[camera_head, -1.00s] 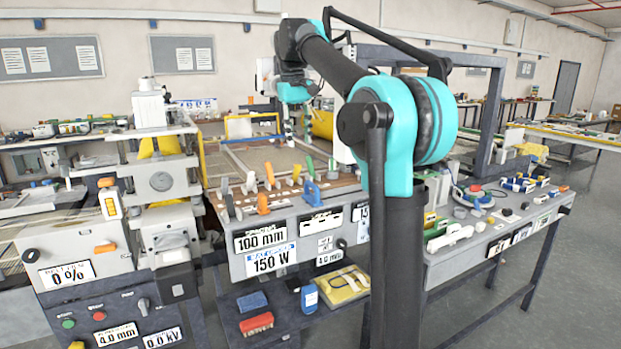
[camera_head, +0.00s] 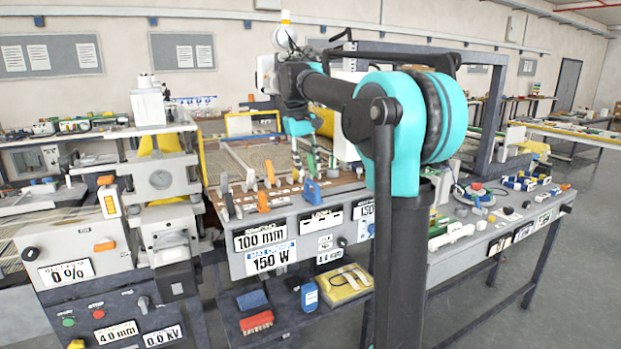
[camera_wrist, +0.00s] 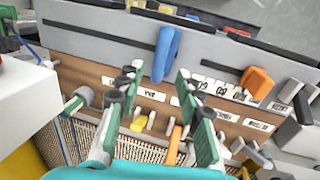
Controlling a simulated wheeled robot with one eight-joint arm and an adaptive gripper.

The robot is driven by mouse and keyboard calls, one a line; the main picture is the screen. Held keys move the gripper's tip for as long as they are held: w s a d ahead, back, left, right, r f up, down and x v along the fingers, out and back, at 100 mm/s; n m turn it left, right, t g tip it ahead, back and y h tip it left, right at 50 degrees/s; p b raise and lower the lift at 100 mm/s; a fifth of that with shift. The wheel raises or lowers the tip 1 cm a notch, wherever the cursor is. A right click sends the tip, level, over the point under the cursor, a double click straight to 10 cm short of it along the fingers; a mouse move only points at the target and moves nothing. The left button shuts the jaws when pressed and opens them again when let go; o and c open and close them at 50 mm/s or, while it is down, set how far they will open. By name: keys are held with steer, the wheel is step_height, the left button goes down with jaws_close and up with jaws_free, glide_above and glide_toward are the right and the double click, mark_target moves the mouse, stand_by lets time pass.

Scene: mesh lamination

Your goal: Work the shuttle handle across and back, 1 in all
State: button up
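A blue upright handle (camera_head: 311,191) stands at the front edge of the middle machine. In the wrist view the blue handle (camera_wrist: 168,52) lies ahead of the gap between my fingertips. No legible label marks it as the shuttle handle. My gripper (camera_wrist: 158,76) is open, with green and dark fingers spread apart and nothing seen held. In the head view my gripper (camera_head: 303,162) hangs over the brown strip just behind the blue handle. Whether a fingertip touches the handle cannot be told.
An orange lever (camera_wrist: 257,82) stands to the right of the blue handle in the wrist view. Several other levers line the brown strip (camera_wrist: 100,76). A white block (camera_wrist: 30,105) is close on the left. A woven mesh (camera_head: 262,158) lies behind the levers.

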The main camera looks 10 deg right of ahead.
mark_target(311, 182)
steer(key=shift+w+d+f, duration=0.1)
steer(key=shift+d+f, duration=0.1)
steer(key=shift+f, duration=0.95)
steer(key=shift+d+f, duration=0.2)
steer(key=shift+f, duration=0.9)
jaws_close()
